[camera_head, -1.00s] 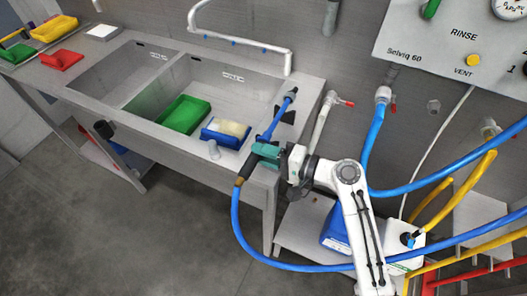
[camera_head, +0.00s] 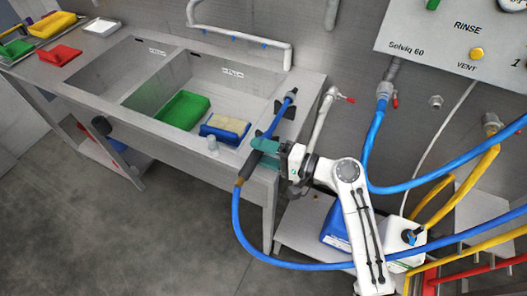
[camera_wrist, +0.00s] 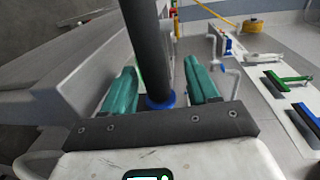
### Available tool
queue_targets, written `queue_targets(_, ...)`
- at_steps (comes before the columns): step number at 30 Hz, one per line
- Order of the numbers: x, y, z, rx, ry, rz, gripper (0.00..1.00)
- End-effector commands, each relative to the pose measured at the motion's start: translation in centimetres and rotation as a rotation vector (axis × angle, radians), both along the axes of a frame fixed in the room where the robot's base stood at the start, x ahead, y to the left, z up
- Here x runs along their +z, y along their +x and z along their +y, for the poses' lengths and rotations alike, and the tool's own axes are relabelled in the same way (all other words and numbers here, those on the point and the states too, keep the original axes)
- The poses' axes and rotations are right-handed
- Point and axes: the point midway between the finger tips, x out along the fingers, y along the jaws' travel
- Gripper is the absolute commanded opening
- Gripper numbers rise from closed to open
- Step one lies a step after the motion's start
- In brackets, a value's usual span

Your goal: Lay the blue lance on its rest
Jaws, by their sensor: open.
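The blue lance (camera_head: 277,119) slants across the counter right of the sink basin, its tip toward the wall and its dark grip (camera_head: 248,165) over the front edge. It lies at the dark rest (camera_head: 287,111), whose brackets show beside the shaft; exact seating is hard to see. My gripper (camera_head: 264,148) is at the grip end with its teal fingers apart. In the wrist view my gripper (camera_wrist: 160,88) straddles the lance's dark grip (camera_wrist: 148,45), with gaps on both sides. A blue ring shows on the lance between the fingers.
A blue hose (camera_head: 236,222) loops from the grip. A tap pipe (camera_head: 322,120) rises right of the counter.

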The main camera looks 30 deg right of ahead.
Motion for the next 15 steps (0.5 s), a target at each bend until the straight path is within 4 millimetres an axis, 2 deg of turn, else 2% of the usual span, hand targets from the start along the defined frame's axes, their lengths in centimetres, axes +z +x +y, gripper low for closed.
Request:
queue_targets(5, -0.1, -0.4, -0.3, -0.002, 0.001, 0.002, 0.59)
queue_targets(8, -0.1, -1.3, -1.0, -0.002, 0.001, 0.002, 0.59)
queue_targets(15, 0.4, -5.0, -3.7, -0.004, 0.0, 0.001, 0.59)
